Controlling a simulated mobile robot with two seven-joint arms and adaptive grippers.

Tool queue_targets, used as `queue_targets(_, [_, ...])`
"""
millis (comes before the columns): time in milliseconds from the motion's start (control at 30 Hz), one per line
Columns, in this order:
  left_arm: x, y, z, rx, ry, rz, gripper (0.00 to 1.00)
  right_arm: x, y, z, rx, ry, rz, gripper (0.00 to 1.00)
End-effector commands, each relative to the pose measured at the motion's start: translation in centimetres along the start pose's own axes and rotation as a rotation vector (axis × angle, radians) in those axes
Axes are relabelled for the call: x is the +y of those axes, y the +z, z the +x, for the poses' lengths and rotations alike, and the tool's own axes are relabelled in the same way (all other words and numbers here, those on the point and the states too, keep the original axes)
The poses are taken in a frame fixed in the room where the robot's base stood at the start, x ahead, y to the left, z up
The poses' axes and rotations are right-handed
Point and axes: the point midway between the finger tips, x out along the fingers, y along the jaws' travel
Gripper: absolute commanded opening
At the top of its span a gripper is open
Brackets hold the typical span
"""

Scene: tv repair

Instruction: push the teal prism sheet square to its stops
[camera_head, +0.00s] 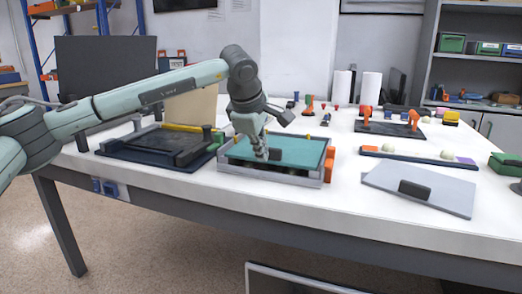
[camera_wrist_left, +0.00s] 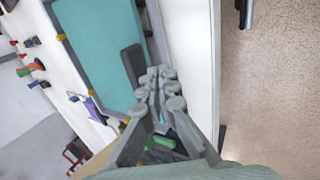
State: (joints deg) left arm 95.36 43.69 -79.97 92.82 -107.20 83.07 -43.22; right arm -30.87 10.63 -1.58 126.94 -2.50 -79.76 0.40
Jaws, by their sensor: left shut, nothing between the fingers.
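The teal prism sheet (camera_head: 300,150) lies in a grey tray frame (camera_head: 262,174) near the front edge of the white table. A dark block (camera_head: 275,154) stands on the sheet near its front side. It also shows in the left wrist view (camera_wrist_left: 132,65), on the teal sheet (camera_wrist_left: 98,40). My left gripper (camera_head: 261,153) points down over the front part of the sheet, beside the dark block. In the left wrist view its fingers (camera_wrist_left: 160,78) are together and empty, close to the block. I cannot tell whether they touch it. My right gripper is out of view.
A dark panel assembly (camera_head: 165,145) sits left of the tray. An orange block (camera_head: 328,168) is at the tray's right side. A grey plate with a dark handle (camera_head: 420,186) lies further right. Small knobs and orange-handled items (camera_head: 390,128) stand behind.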

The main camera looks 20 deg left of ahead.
Motion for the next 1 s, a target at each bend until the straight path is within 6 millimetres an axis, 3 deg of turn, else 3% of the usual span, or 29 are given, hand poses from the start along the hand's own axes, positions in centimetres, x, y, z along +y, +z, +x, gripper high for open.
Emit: queue_targets(1000, [2.5, 0.1, 1.3, -0.001, 0.0, -0.001, 0.0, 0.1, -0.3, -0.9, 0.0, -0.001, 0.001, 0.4])
